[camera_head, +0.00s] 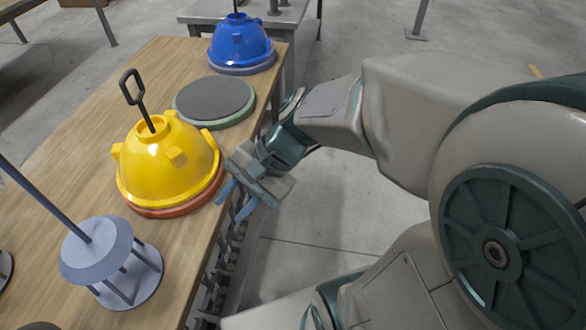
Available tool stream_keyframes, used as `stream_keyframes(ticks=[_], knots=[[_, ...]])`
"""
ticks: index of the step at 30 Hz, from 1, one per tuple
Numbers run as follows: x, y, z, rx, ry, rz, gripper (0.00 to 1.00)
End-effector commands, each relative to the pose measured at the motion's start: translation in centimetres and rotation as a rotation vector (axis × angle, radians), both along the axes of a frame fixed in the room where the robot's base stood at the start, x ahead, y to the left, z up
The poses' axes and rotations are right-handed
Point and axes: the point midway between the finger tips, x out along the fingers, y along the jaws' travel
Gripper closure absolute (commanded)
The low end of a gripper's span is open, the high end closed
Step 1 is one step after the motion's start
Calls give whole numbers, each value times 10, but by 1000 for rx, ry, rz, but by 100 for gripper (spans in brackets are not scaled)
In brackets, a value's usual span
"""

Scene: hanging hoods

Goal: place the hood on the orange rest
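The yellow hood (166,165), a dome with small side blocks and a black loop handle (134,97) on a tilted stem, is on the wooden table. It sits over a round orange-red rest (186,206), whose rim shows along the hood's front and right edge. The rest's top is hidden, so I cannot tell how exactly the hood is seated. My gripper (237,200) is just right of the yellow hood and rest, by the table's right edge. Its two blue-grey fingers are apart, with nothing seen between them, and it is clear of the handle.
A green-rimmed rest with a bare dark top (214,101) lies behind the yellow hood. A blue hood (240,42) sits on a grey-blue rest at the table's far end. A pale blue-grey stand with a slanted rod (100,252) is at front left. Open floor lies right of the table.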

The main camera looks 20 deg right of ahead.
Motion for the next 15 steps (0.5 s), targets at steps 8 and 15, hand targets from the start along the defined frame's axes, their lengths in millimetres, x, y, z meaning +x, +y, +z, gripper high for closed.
stream_keyframes(ticks=[8,15], knots=[[-12,-77,-10,-482,-301,438,69],[-5,-115,-1,-699,-417,640,69]])
